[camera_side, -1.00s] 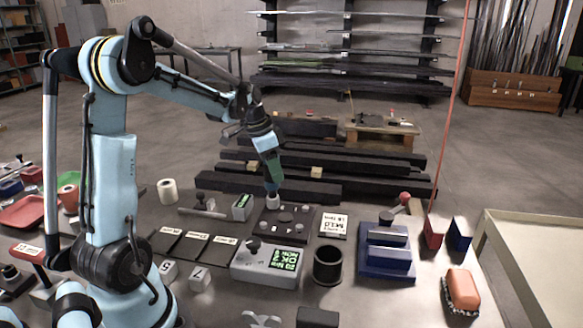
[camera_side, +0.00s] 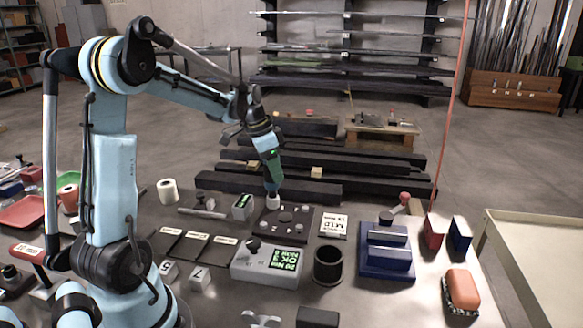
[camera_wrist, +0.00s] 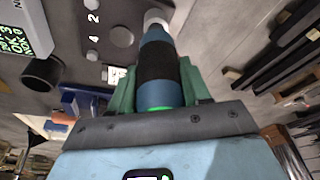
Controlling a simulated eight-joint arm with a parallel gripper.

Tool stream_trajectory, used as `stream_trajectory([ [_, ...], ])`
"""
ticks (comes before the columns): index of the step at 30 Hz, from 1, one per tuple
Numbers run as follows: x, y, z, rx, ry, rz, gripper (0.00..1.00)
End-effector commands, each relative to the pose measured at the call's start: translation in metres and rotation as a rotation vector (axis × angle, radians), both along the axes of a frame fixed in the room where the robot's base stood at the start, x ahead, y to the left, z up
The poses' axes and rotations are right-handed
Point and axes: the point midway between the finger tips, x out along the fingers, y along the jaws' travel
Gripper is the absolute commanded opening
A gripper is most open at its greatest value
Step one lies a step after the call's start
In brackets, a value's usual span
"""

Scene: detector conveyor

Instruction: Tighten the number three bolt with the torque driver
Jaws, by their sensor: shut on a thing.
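My gripper (camera_side: 269,168) is shut on the torque driver (camera_wrist: 158,65), a blue and black tool with a lit green ring. It holds the driver nearly upright over the dark bolt plate (camera_side: 262,226). The driver's pale grey socket (camera_side: 273,201) is down at the plate's far left part and hides what is under it. Several grey round bolt heads show on the plate, one near its middle (camera_side: 285,217). In the wrist view, the marks 2 and 4 show beside bolt heads (camera_wrist: 122,37). The grey controller box (camera_side: 243,264) has a green lit display (camera_wrist: 22,35) reading OK.
A black cup (camera_side: 328,266) stands right of the controller box. A white label card (camera_side: 333,225) lies right of the plate. A blue fixture (camera_side: 386,262), red and blue blocks, and an orange-topped brush (camera_side: 462,288) are further right. A small green-faced block (camera_side: 242,208) stands close left of the plate.

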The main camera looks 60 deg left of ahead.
Motion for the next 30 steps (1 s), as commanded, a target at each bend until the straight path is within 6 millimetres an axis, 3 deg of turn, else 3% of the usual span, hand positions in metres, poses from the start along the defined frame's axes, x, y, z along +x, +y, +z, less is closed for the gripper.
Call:
stream_trajectory([
  [30, 0.000, 0.000, 0.058, 0.000, 0.000, 0.000, 0.00],
])
